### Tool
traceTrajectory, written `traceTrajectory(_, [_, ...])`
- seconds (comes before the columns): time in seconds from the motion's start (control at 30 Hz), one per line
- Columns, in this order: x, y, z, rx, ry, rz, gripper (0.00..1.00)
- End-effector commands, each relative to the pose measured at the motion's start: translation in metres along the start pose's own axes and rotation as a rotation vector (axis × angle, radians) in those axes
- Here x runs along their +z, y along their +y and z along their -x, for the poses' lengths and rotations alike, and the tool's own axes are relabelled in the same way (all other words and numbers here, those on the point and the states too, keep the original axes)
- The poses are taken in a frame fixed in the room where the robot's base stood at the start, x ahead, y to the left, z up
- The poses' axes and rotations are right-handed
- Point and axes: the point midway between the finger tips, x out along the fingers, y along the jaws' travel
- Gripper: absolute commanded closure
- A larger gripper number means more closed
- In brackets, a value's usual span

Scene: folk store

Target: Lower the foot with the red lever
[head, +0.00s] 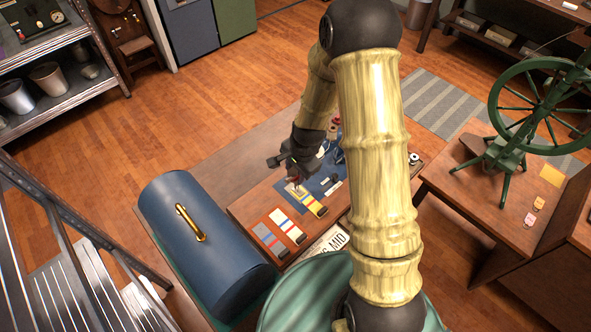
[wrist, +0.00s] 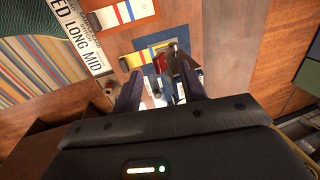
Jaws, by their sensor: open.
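A small red part (wrist: 160,63), which looks like the red lever, shows between and just beyond my fingertips in the wrist view. It stands near a striped yellow strip (wrist: 146,56). In the head view a red spot (head: 294,181) shows just below my gripper (head: 290,163). My gripper (wrist: 160,88) is open, with its two dark fingers apart on either side of the red part. I cannot tell whether a finger touches it. A dark block (wrist: 184,64) stands by the right finger. The foot cannot be made out; my gripper and arm hide part of the workspace.
The wooden board (head: 250,209) carries a blue panel (head: 325,186) and several striped strips (head: 287,226). A lettered card (head: 325,244) lies at its front. A blue rounded case (head: 205,240) with a brass handle stands close on the left. A green spinning wheel (head: 505,155) stands on the right table.

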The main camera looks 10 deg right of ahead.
Motion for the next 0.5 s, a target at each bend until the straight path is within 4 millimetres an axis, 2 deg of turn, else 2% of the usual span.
traceTrajectory(0.5, [0.0,0.0,0.035,0.0,0.0,-0.001,0.58])
